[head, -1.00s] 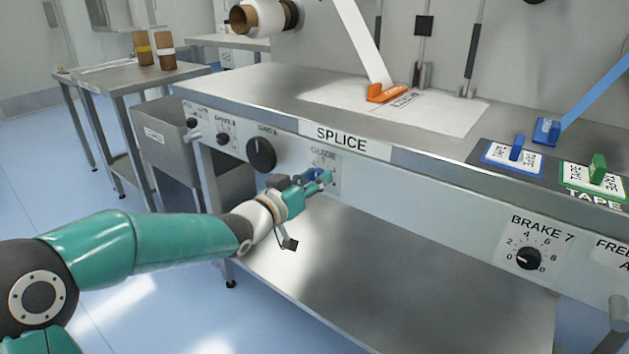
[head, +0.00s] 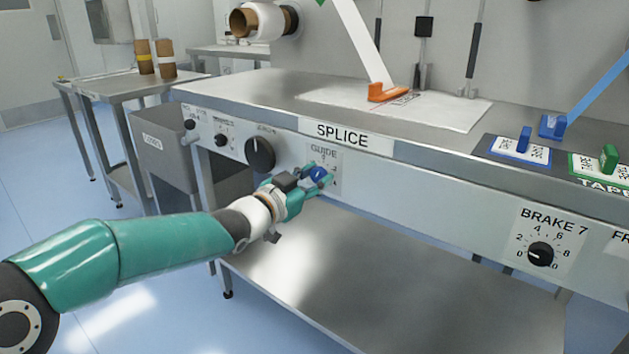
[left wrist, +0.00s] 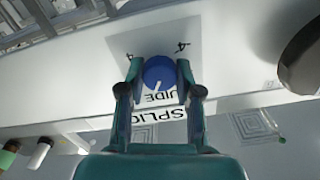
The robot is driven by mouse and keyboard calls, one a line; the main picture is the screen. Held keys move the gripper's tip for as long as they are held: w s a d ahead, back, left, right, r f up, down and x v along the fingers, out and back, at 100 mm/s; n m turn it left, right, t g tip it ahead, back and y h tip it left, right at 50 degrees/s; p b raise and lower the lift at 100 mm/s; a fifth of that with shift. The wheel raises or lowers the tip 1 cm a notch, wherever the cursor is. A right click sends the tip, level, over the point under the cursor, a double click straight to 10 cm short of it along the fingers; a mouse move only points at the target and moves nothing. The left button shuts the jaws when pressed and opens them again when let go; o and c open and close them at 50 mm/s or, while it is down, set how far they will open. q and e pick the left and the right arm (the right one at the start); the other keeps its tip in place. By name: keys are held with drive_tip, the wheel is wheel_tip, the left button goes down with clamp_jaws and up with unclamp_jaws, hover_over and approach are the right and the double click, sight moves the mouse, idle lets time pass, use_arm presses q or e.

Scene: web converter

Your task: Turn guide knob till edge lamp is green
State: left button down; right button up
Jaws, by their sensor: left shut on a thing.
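The guide knob (head: 319,174) is blue and sits on the front panel under the GUIDE label, below the SPLICE sign. My left gripper (head: 320,177) is shut on it, one finger on each side. In the left wrist view the knob (left wrist: 159,73) sits between the two fingers (left wrist: 158,68), and its white pointer line is aimed toward the GUIDE lettering, which appears upside down. I cannot make out the edge lamp; a small green shape (head: 320,2) is cut off at the head view's top edge. My right gripper is out of view.
A large black knob (head: 260,153) is left of the guide knob, with smaller black knobs further left. The BRAKE 7 knob (head: 541,254) is far right. The splice table (head: 270,90) is above and a steel shelf (head: 390,290) below. An orange clamp (head: 388,93) rests on the table.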

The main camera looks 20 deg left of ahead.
use_arm(q)
drive_tip(key=c, duration=0.8)
unclamp_jaws()
drive_tip(key=v, duration=1.2)
